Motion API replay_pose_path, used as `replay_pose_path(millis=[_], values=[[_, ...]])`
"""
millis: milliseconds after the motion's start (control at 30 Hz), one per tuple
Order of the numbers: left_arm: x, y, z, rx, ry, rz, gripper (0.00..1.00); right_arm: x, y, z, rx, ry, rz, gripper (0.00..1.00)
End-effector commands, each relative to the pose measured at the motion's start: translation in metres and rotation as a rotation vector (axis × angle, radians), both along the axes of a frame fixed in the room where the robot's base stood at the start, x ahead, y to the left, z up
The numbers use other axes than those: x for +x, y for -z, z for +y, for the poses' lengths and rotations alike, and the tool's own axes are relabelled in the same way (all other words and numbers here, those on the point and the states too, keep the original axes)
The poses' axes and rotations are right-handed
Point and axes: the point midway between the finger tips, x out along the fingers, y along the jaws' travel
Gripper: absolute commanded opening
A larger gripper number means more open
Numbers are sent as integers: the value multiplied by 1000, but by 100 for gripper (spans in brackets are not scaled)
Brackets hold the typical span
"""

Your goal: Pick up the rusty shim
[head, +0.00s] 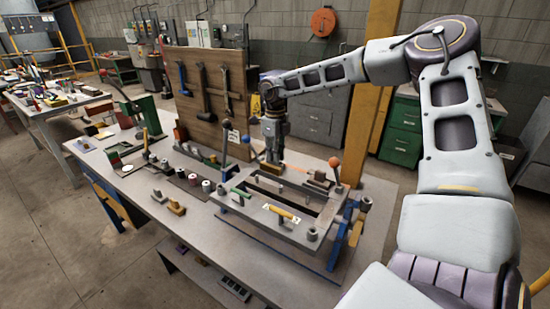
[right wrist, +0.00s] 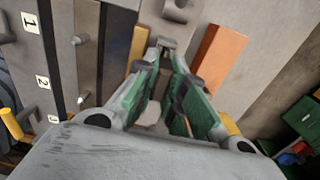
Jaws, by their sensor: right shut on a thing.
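My right gripper (head: 272,160) points down at the back edge of the clamping fixture (head: 240,207). In the right wrist view its green-padded fingers (right wrist: 168,62) come close together at the tips and are shut on a small dark piece (right wrist: 164,44), mostly hidden by them. I cannot tell whether this piece is the rusty shim. A flat orange-brown slab (right wrist: 220,58) lies just right of the fingers, apart from them. A yellowish bar (right wrist: 138,47) lies just left of them. My left gripper is not in view.
The fixture carries upright levers with ball knobs (head: 334,162) and a yellow handle (head: 281,211). Small cylinders and blocks (head: 176,207) lie left of the fixture.

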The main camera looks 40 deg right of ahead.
Motion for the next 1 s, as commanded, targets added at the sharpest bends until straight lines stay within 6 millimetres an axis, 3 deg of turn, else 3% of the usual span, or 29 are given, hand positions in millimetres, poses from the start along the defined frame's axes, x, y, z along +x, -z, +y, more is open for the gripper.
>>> replay_pose_path(millis=[267, 467, 667, 1000], values=[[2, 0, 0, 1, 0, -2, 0, 1, -5, 0, -1, 0, -1, 0], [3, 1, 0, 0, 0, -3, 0, 1, -22, 0, -1, 0, -3, 0], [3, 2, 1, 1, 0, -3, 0, 1, -52, 0, -1, 0, -3, 0], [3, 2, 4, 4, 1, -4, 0, 1, -120, 0, -1, 0, -3, 0]])
